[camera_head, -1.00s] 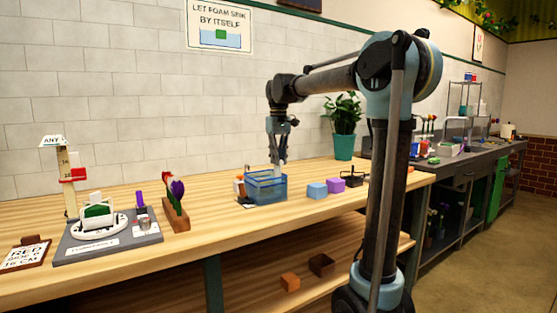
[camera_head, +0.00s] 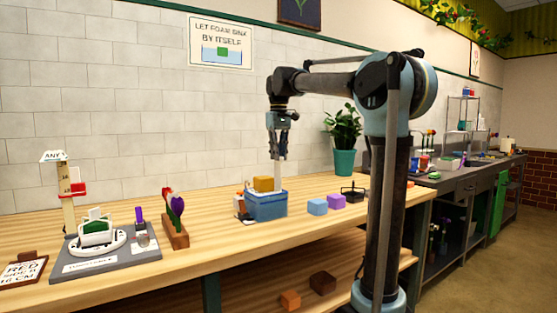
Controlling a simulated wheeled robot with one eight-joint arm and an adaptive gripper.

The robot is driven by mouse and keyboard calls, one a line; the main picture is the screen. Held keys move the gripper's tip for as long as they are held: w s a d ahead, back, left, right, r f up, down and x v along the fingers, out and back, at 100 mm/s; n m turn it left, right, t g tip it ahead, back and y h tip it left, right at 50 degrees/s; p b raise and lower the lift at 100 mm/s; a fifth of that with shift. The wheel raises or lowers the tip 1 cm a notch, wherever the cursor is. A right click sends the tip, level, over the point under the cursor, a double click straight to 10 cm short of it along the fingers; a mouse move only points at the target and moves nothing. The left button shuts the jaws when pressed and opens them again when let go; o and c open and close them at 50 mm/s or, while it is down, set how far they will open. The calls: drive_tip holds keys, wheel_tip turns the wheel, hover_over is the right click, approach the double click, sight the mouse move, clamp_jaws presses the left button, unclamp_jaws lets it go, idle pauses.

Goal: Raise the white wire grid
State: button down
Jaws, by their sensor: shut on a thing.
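A blue tub (camera_head: 267,207) stands on the wooden bench. A yellow-brown block (camera_head: 263,184) shows at the top of the tub. My gripper (camera_head: 279,156) points straight down above the tub's right part, shut on a slim white upright piece (camera_head: 277,174) that reaches down to the tub behind the block. This piece looks like part of the white wire grid. The mesh itself cannot be made out, being hidden by the tub and block.
A light blue block (camera_head: 317,207) and a purple block (camera_head: 336,202) lie right of the tub. A potted plant (camera_head: 344,135) stands behind them. A flower rack (camera_head: 175,232) and a grey board (camera_head: 107,255) are at left.

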drive_tip(key=shift+r, duration=0.1)
drive_tip(key=c, duration=1.5)
unclamp_jaws()
wheel_tip(320, 180, up, 12)
drive_tip(key=shift+w+f, duration=0.1)
drive_tip(key=s+d+f+m+t, duration=0.1)
drive_tip(key=s+d+f+m, duration=0.1)
drive_tip(key=s+d+f, duration=0.6)
drive_tip(key=s+d+f+m, duration=0.1)
drive_tip(key=s+d+f, duration=0.5)
drive_tip(key=f, duration=0.5)
drive_tip(key=s+d+f+m, duration=0.1)
drive_tip(key=s+d+f, duration=0.1)
drive_tip(key=s+f, duration=0.4)
drive_tip(key=s+d+f+m, duration=0.1)
drive_tip(key=s+d+f, duration=0.2)
drive_tip(key=f, duration=1.1)
drive_tip(key=s+d+f+m+t, duration=0.1)
drive_tip(key=s+d+f, duration=0.1)
drive_tip(key=s+f, duration=0.7)
drive_tip(key=shift+d+f+m, duration=0.3)
drive_tip(key=shift+f, duration=0.35)
